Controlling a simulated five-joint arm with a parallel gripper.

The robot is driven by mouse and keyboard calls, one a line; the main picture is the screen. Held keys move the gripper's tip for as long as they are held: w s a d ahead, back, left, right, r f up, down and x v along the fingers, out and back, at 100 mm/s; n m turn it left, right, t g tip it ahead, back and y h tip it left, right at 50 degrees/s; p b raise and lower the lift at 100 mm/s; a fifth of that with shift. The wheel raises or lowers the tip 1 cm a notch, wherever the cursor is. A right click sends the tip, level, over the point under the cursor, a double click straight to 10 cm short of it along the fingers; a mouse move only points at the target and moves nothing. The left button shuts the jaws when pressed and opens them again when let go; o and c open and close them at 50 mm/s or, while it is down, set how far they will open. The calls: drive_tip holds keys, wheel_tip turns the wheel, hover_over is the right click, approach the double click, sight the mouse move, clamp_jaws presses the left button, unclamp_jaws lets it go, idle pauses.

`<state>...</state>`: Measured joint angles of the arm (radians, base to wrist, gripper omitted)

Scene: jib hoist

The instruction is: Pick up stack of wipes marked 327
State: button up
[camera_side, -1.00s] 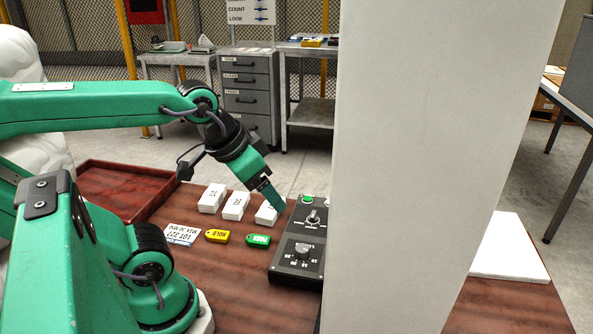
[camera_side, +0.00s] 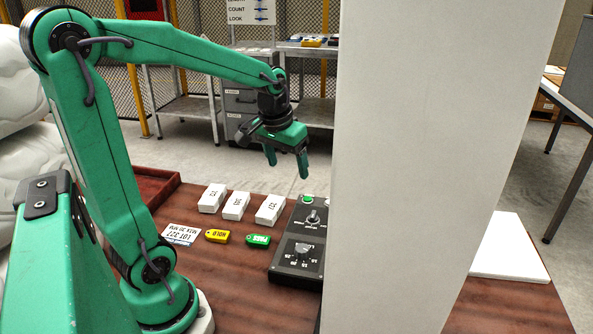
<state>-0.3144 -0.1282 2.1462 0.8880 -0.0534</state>
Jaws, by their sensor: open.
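Three white stacks of wipes stand in a row on the brown table: a left one (camera_side: 212,198), a middle one (camera_side: 236,206) and a right one (camera_side: 270,209). Each has a small dark number on top, seen turned around. The right one's mark looks like 327, but it is too small to be sure. A white card (camera_side: 180,234) reading LOT 327 lies in front of the row. My gripper (camera_side: 287,170) is open and empty, fingers pointing down, above and slightly beyond the right stack, apart from it.
A yellow HOLD tag (camera_side: 217,236) and a green tag (camera_side: 258,239) lie in front of the stacks. A black control box (camera_side: 302,243) with knobs sits close to the right stack. A wide pale post (camera_side: 430,170) hides the table further right. A reddish tray (camera_side: 157,187) is at the left.

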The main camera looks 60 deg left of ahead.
drive_tip(key=w+a+f+n+g, duration=0.1)
drive_tip(key=w+a+f+n, duration=0.15)
drive_tip(key=a+f, duration=0.35)
drive_tip(key=n+g, duration=0.1)
approach(275, 199)
drive_tip(key=shift+w+d+h, duration=0.1)
drive_tip(key=shift+h, duration=0.2)
drive_tip(key=shift+a+f+n+g, duration=0.25)
drive_tip(key=shift+a+f+g, duration=0.05)
drive_tip(key=shift+a+f, duration=0.25)
drive_tip(key=shift+w+d+f, duration=0.1)
drive_tip(key=shift+f, duration=1.85)
drive_tip(key=shift+w+d+f, duration=0.1)
drive_tip(key=shift+f, duration=1.85)
drive_tip(key=c, duration=1.1)
drive_tip(key=shift+r, duration=0.15)
